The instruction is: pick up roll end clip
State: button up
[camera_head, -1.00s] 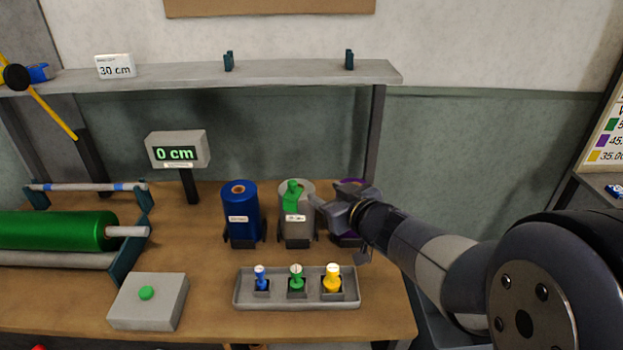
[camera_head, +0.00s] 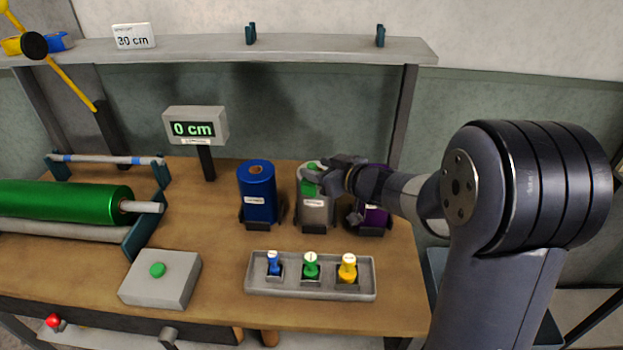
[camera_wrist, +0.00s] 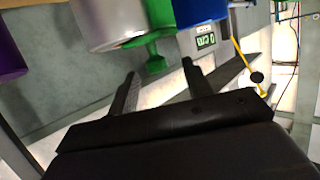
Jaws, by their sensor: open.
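The roll end clip is a green piece on the silver roll (camera_head: 317,212), which stands upright in a dark holder. In the head view the clip (camera_head: 311,167) shows at the roll's top, partly hidden by my gripper (camera_head: 322,178). In the wrist view the clip (camera_wrist: 155,62) sticks out from the silver roll (camera_wrist: 110,22) towards the gap between my fingers (camera_wrist: 158,74). My gripper is open and empty, its fingers spread to either side of the clip's tip. I cannot tell whether they touch it.
A blue roll (camera_head: 257,197) and a purple roll (camera_head: 374,217) stand close on either side. In front is a grey tray (camera_head: 292,289) with blue, green and yellow pieces. A display (camera_head: 196,126) reads 0 cm.

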aim_at(315, 167)
jog(key=x, duration=0.3)
jog(key=shift+w+f, duration=0.1)
jog(key=shift+w, duration=0.05)
grip_shut()
dwell(0.4)
